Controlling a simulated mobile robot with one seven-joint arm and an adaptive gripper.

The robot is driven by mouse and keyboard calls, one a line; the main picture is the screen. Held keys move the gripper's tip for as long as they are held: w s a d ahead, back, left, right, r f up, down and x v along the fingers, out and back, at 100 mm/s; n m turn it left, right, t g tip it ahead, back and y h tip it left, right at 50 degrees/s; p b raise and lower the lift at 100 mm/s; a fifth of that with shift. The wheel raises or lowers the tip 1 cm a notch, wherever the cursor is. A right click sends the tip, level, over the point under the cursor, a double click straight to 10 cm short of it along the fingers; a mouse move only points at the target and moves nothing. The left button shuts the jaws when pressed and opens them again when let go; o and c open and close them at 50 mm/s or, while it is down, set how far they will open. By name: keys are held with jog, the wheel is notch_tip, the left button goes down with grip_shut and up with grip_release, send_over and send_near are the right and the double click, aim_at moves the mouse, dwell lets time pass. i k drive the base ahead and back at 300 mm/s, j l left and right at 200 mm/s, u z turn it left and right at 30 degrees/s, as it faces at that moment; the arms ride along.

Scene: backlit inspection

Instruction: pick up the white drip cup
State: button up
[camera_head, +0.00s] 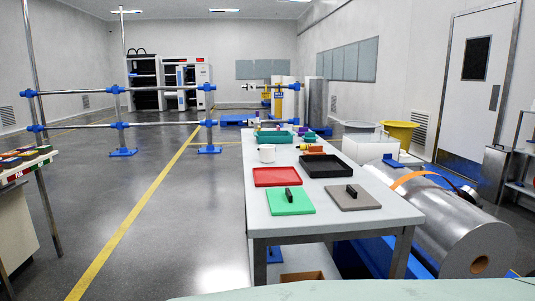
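A white cup (267,154), which looks like the drip cup, stands upright on the long white table (258,217), near its left edge and about halfway along. It is behind the red tray (277,184) and in front of the teal bin (270,140). Nothing touches it that I can see. My gripper is not in this view.
A black tray (326,174), a green board (290,212) and a grey board (345,206) with black handles lie on the table's near half. Orange items (309,150) sit right of the cup. A large metal roll (460,235) lies right of the table. Open floor (185,230) is left.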

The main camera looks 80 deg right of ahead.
aim_at(266, 152)
jog(key=z, duration=2.6)
